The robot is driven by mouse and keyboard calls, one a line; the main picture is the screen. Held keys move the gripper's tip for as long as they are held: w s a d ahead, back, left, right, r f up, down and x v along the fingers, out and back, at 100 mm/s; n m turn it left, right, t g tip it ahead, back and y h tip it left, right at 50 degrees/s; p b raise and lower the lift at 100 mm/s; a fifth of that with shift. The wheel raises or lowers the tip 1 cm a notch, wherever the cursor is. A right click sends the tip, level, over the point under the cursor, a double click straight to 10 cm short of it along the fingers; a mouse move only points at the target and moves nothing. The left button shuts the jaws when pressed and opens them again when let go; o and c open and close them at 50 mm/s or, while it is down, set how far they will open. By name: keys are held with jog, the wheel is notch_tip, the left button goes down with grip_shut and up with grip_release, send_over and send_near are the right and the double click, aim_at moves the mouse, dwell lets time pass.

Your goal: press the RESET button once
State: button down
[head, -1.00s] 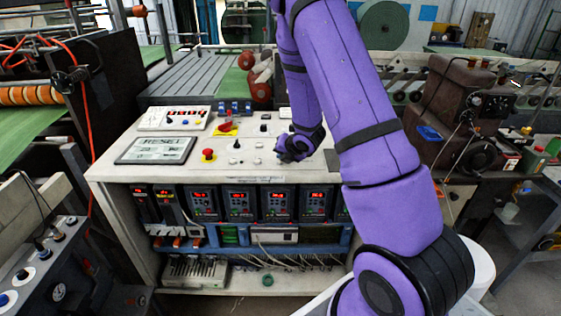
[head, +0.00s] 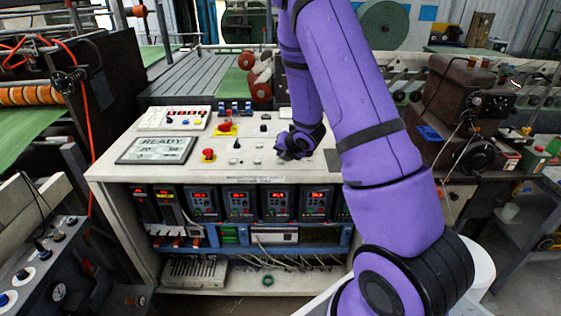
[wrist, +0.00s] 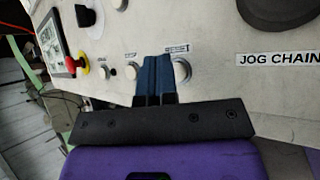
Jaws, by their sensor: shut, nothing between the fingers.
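The control console (head: 105,172) has a sloped top with several buttons. In the wrist view, my gripper (wrist: 154,60) is shut and empty, its blue fingertips low over the panel. A pale round button (wrist: 182,71) sits just right of the fingers, its small label partly covered and unreadable. Another pale button (wrist: 130,72) is just left. I cannot tell which is RESET, nor whether the fingertips touch a button. In the head view my gripper (head: 281,155) is at the right of the button rows. The display (head: 157,149) reads READY.
A red mushroom button (head: 208,154) stands left of my gripper, and another (head: 225,126) sits farther back. A black knob (wrist: 84,15) and a large dark round part (wrist: 278,10) rise from the panel. A JOG CHAIN label (wrist: 280,59) lies at the right.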

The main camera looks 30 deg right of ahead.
aim_at(284, 167)
jog(key=shift+r, duration=0.25)
jog(key=shift+r, duration=2.45)
jog(key=shift+r, duration=0.1)
jog(key=s+a+r+m+g+h, duration=0.1)
jog(key=s+a+r+m, duration=0.2)
jog(key=s+r+m, duration=0.45)
jog(key=s+a+r+m+h, duration=0.2)
jog(key=s+r+m, duration=0.2)
jog(key=r+m, duration=0.6)
jog(key=s+a+r+m+g+y, duration=0.1)
jog(key=s+a+r+m, duration=0.2)
jog(key=s, duration=0.4)
jog(key=s+a+r+m+g, duration=0.1)
jog(key=s+a+r+m, duration=0.1)
jog(key=s, duration=0.6)
jog(key=s+a+r+m+g+y, duration=0.1)
jog(key=s+a+r+m, duration=0.2)
jog(key=s+a+m, duration=0.2)
jog(key=s+a, duration=0.1)
jog(key=s, duration=0.1)
jog(key=shift+s+r+y, duration=0.3)
jog(key=shift+s, duration=0.05)
